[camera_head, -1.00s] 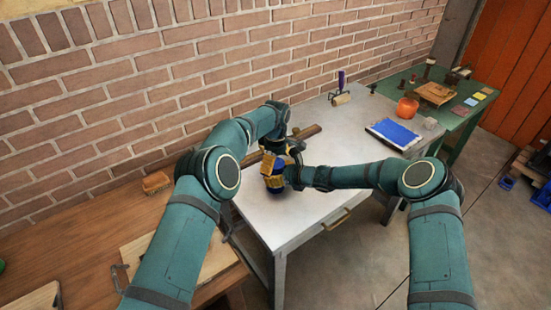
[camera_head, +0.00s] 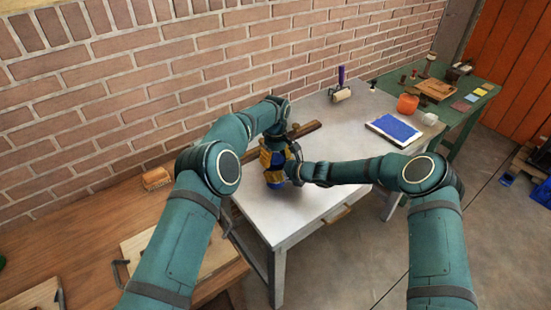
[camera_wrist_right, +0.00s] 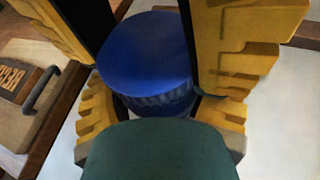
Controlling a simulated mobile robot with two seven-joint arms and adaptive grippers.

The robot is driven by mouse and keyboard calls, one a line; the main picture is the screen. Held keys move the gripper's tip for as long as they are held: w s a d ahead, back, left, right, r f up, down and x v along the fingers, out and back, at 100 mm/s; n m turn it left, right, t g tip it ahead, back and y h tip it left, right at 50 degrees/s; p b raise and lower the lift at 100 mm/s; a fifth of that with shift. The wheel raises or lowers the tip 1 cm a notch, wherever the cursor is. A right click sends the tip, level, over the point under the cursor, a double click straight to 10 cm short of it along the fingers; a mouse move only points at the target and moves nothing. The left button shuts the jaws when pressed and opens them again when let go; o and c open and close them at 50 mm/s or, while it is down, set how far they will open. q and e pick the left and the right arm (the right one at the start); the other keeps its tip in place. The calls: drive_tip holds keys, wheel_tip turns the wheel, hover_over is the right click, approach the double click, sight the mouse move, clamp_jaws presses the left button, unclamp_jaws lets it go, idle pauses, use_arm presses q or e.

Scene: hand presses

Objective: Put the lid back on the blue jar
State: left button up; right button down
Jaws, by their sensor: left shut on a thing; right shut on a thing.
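The blue jar (camera_head: 274,183) is upright at the near left part of the grey table, its base showing below the grippers. My left gripper (camera_head: 272,157) comes down over it from above and is shut on the lid. My right gripper (camera_head: 287,171) reaches in from the right and is shut on the jar. In the right wrist view a round blue lid (camera_wrist_right: 146,50) with a ribbed rim lies between yellow finger pads, with blue below it. My right gripper (camera_wrist_right: 158,118) shows low there. The pads hide the seam, so I cannot tell whether the lid is seated.
On the grey table (camera_head: 320,187), a wooden bar (camera_head: 305,130) lies behind the jar, with a roller (camera_head: 341,92) and a blue pad (camera_head: 394,129) further right. A wooden bench (camera_head: 85,230) adjoins at left. The brick wall stands close behind.

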use_arm(q)
drive_tip(key=shift+m, duration=0.8)
drive_tip(key=o, duration=1.3)
drive_tip(key=shift+c, duration=0.2)
drive_tip(key=shift+r, duration=0.1)
drive_tip(key=shift+r, duration=2.15)
drive_tip(key=shift+o, duration=0.4)
